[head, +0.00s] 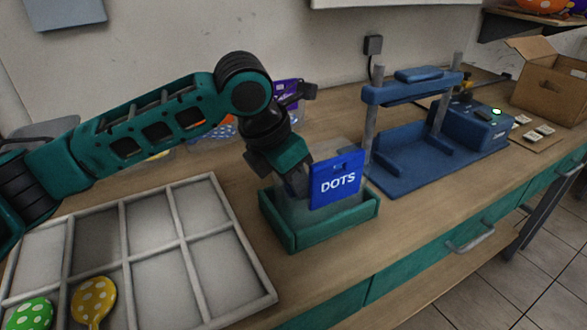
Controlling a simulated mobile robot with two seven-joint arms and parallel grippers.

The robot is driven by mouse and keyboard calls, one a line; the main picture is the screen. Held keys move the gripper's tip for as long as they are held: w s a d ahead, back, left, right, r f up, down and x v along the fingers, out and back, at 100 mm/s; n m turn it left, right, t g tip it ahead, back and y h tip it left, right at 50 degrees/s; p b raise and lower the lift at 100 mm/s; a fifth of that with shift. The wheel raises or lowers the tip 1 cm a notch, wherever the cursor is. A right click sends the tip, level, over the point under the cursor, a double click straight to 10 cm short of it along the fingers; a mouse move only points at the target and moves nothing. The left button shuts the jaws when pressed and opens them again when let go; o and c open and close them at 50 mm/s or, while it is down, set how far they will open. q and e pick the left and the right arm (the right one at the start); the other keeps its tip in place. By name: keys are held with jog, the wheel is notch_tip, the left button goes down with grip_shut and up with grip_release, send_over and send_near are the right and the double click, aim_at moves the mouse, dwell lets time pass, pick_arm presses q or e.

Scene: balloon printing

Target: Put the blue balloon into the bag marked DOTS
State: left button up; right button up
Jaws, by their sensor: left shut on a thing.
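The clear bag marked DOTS (336,181) stands upright in a green holder (322,230) on the bench, its blue label facing me. My left gripper (299,184) points down at the bag's left side, behind the label's left edge. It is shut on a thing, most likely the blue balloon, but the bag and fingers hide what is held. I cannot tell how deep the fingertips are in the bag. No blue balloon shows elsewhere. My right gripper is out of view.
A pale divided tray (185,237) holds a green dotted balloon (30,313) and a yellow dotted balloon (93,298). Another bag with a purple label (288,92) is partly behind my arm. A blue press (412,150) and a cardboard box (548,92) stand to the right.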

pick_arm(q)
jog(key=o, duration=0.9)
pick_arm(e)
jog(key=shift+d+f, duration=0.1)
pick_arm(q)
jog(key=shift+r+p, duration=0.4)
jog(key=shift+p, duration=0.1)
jog(key=shift+r+p, duration=0.9)
jog(key=shift+p, duration=0.2)
jog(key=shift+r+p, duration=0.75)
jog(key=shift+p, duration=0.1)
notch_tip(320, 180, up, 4)
jog(key=p, duration=0.5)
jog(key=shift+r, duration=0.1)
jog(key=shift+r+b, duration=0.2)
jog(key=shift+b, duration=0.1)
jog(key=shift+r, duration=2.1)
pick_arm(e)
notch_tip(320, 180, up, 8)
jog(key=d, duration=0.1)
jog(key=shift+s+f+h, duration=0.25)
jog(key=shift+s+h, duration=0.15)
